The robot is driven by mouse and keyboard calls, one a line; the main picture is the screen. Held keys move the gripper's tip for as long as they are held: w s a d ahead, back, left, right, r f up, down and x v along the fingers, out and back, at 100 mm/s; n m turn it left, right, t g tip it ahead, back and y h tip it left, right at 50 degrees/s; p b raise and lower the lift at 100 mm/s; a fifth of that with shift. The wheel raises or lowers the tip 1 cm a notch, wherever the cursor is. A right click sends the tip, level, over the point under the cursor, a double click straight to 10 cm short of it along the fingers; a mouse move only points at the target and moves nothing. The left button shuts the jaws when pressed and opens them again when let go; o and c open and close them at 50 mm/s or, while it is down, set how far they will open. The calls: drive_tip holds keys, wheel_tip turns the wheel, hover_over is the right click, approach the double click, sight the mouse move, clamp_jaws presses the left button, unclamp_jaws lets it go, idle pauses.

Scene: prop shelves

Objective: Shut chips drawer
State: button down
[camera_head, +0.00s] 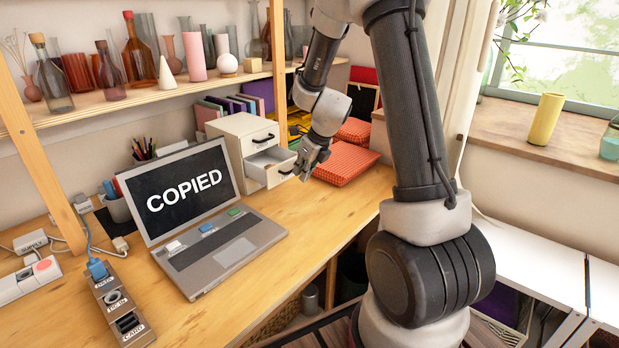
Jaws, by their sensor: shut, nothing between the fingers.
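A small white drawer cabinet (232,128) stands on the wooden desk, behind and to the right of the laptop. Its upper drawer (262,138) looks closed. Its lower drawer (275,167) is pulled partly out, with its interior showing from above. No label tells me which one is the chips drawer. My gripper (303,174) points down just right of the open drawer's front, close to its handle. The fingers are shut with nothing between them. I cannot tell whether they touch the drawer front.
An open laptop (215,250) reading "COPIED" sits left of the cabinet on the desk (300,238). A shelf (150,95) with bottles and vases runs above. The desk's front middle is clear.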

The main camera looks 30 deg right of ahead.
drive_tip(key=w+a, duration=0.1)
drive_tip(key=w, duration=0.2)
drive_tip(key=w+a, duration=0.1)
drive_tip(key=w, duration=0.2)
drive_tip(key=w+a, duration=0.2)
drive_tip(key=w, duration=0.2)
drive_tip(key=shift+w+a, duration=0.2)
drive_tip(key=shift+w, duration=0.3)
drive_tip(key=shift+r, duration=0.1)
